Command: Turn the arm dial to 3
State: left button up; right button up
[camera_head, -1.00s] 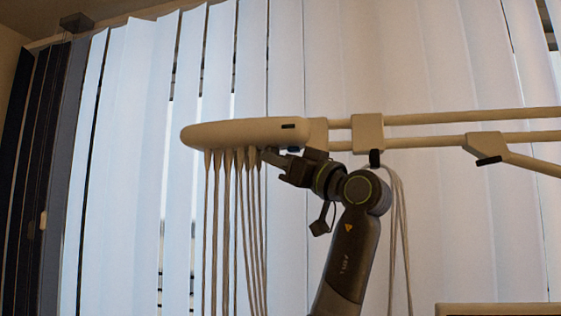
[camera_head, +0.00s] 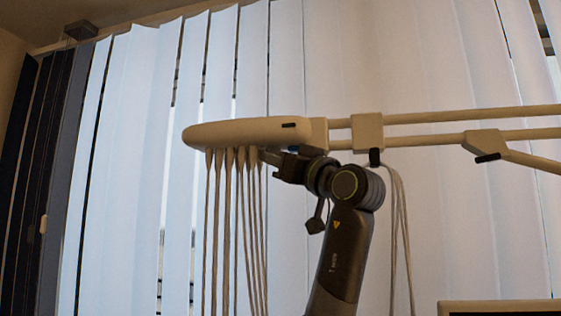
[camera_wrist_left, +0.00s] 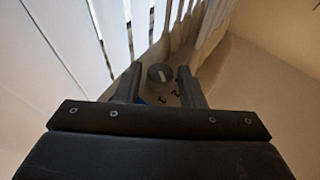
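The arm unit (camera_head: 240,131) is a long cream head with several hoses hanging from its underside. In the left wrist view, the dial (camera_wrist_left: 160,74) is a round grey knob with a pale pointer line. Small dark markings (camera_wrist_left: 168,96) beside it are too blurred to read. My left gripper (camera_wrist_left: 158,72) is open, with one finger on each side of the dial; small gaps seem to show between the fingers and the knob. In the head view, my left gripper (camera_head: 266,157) is just under the arm unit, its tips partly hidden by hoses. My right gripper is not in view.
Cream rails (camera_head: 450,116) run right from the arm unit, with a joint block (camera_head: 367,132) close to my wrist. Hoses (camera_head: 227,230) hang left of my gripper, and thin cables (camera_head: 400,240) hang right of my arm. Vertical blinds (camera_head: 130,150) fill the background.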

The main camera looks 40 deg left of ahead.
pick_arm(q)
jog(key=b+v, duration=0.8)
jog(key=v, duration=0.9)
jog(key=shift+d+f, duration=0.15)
jog(key=shift+d, duration=0.05)
